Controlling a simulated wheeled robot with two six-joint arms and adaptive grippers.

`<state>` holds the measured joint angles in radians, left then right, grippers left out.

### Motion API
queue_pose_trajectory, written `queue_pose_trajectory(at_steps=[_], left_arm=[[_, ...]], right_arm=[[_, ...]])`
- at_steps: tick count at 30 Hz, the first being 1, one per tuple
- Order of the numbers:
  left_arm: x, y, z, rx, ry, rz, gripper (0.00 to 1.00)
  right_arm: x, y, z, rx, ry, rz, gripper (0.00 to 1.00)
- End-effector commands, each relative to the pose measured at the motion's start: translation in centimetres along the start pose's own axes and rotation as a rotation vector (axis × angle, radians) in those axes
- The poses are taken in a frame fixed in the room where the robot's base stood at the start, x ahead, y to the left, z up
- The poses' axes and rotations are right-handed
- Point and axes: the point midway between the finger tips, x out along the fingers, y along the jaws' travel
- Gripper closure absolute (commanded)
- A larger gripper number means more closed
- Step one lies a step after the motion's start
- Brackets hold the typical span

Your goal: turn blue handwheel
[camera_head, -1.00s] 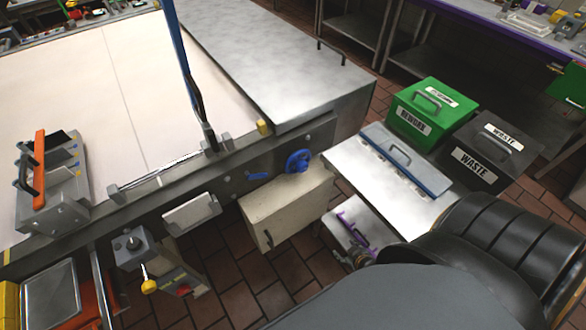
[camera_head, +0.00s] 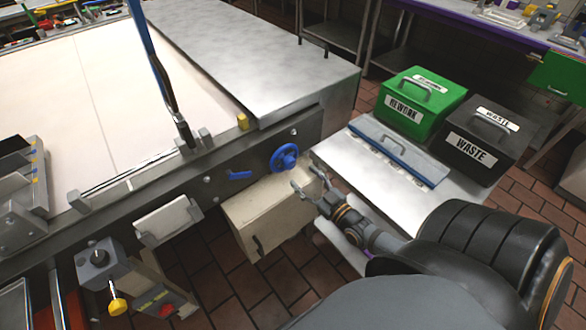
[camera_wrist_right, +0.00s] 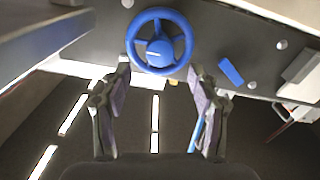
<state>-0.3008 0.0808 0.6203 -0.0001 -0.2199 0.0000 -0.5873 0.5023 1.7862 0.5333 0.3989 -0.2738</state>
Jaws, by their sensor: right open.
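The blue handwheel (camera_head: 285,157) is mounted on the dark side panel of the conveyor machine. In the right wrist view the handwheel (camera_wrist_right: 160,41) shows as a blue ring with a hub and pointed mark, just beyond the fingertips. My right gripper (camera_head: 305,184) is open and empty, a little below and to the right of the wheel, apart from it. In the wrist view its two fingers (camera_wrist_right: 160,80) stand on either side below the wheel. My left gripper is not in view.
A blue lever (camera_head: 239,175) sits left of the wheel. A cream box (camera_head: 262,212) is under the panel. A steel table (camera_head: 335,155) carries a blue-grey tool, a green REWORK box (camera_head: 405,115) and a dark WASTE box (camera_head: 465,157) at the right.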

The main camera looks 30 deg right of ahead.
Motion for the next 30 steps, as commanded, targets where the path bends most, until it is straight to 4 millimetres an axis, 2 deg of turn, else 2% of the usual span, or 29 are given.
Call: queue_pose_trajectory(at_steps=[3,9,13,20,23,30], left_arm=[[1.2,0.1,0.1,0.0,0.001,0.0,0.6],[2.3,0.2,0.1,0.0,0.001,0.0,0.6],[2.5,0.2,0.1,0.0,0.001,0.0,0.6],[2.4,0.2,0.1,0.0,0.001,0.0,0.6],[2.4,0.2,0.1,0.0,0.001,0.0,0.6],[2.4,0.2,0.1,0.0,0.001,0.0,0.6]], right_arm=[[2.7,-0.1,0.3,0.0,0.004,0.002,0.39],[5.8,-0.1,0.3,0.001,0.001,0.001,0.39],[6.5,0.0,0.2,0.0,-0.001,0.001,0.39],[6.6,0.0,0.1,0.0,-0.002,0.0,0.39],[6.6,0.0,0.1,0.0,-0.002,0.0,0.49],[6.6,0.0,0.1,0.0,-0.002,0.0,0.82]])
